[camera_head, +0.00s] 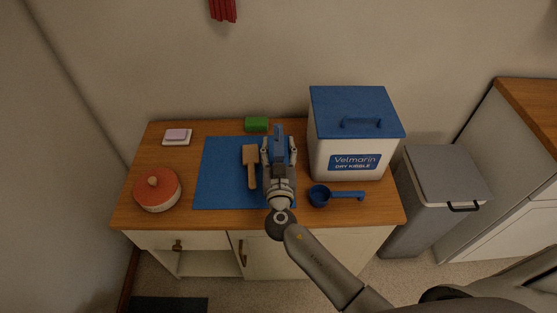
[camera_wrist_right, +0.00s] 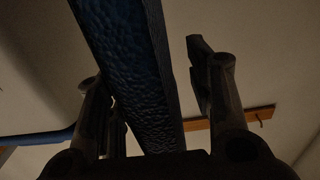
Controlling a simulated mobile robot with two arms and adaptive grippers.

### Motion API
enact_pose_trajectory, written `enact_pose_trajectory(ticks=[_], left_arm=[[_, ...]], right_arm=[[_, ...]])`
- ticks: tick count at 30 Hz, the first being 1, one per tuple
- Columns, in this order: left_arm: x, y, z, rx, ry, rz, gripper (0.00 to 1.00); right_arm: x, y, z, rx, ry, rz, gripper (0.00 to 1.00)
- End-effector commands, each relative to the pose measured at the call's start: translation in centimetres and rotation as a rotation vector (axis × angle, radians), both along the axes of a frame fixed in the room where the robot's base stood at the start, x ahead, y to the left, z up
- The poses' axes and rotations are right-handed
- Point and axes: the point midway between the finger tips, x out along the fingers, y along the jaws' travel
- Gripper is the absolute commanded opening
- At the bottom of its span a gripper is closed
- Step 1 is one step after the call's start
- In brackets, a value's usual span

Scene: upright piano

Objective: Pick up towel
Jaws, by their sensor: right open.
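A long blue thing with a bumpy, cloth-like surface, likely the towel (camera_wrist_right: 128,65), runs between the fingers of my right gripper (camera_wrist_right: 150,72) in the wrist view. In the head view the blue piece (camera_head: 278,134) shows between the fingers of my right gripper (camera_head: 279,152), above the right part of a blue mat (camera_head: 220,175). The gripper is open, with a finger on each side of the piece and a gap at least on the right. The piece's lower part is hidden by the gripper. My left gripper is not in view.
On the wooden cabinet top (camera_head: 128,212) are a brush-like wooden tool (camera_head: 250,165), a red-lidded pot (camera_head: 157,190), a soap dish (camera_head: 177,138), a green block (camera_head: 256,124), a blue scoop (camera_head: 320,195) and a kibble bin (camera_head: 350,135). A red thing (camera_head: 222,9) hangs above.

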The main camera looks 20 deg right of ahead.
Motion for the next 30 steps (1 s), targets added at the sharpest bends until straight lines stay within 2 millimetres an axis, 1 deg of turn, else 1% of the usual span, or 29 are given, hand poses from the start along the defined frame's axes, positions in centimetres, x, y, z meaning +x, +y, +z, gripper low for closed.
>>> enact_pose_trajectory(ticks=[5, 16, 30], left_arm=[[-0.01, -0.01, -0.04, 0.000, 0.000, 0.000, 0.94], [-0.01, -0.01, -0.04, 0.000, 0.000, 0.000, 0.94], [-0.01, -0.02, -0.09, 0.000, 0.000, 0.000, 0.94]], right_arm=[[-0.01, -0.02, -0.06, 0.000, 0.000, 0.000, 0.48], [-0.03, -0.02, -0.04, 0.000, 0.000, -0.001, 0.01], [-0.02, 0.01, 0.32, 0.002, -0.002, -0.001, 0.00]])
